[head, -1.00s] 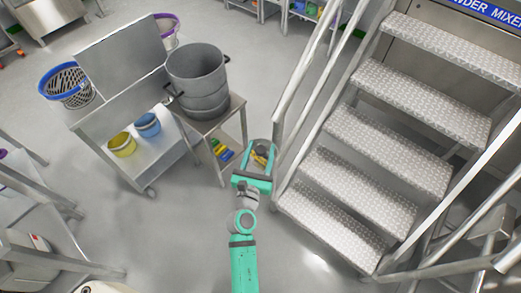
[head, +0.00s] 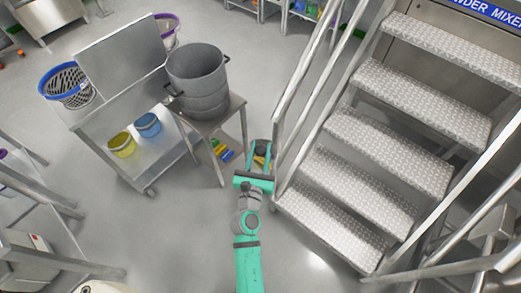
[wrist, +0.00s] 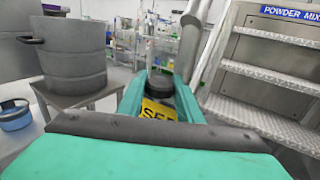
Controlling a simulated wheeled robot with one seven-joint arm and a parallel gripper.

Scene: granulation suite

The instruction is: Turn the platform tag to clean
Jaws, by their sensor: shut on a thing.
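The platform tag is a small yellow plate with dark letters (wrist: 158,111), seen between the fingers of my gripper in the wrist view. Its lettering is partly cut off, so I cannot read the full word. In the head view the yellow tag (head: 260,161) shows as a small patch between the fingers, beside the foot of the stair handrail. My gripper (wrist: 160,84), with green fingers, is shut on the tag, around a dark rounded part just above the yellow face. It also shows in the head view (head: 261,146). How the tag is fixed is hidden.
Metal steps (head: 335,210) with handrails (head: 308,75) stand close on the right. A small table (head: 222,117) with a large grey pot (head: 197,85) stands left of the gripper. A trolley with yellow and blue buckets (head: 121,145) is farther left. Floor is clear in front.

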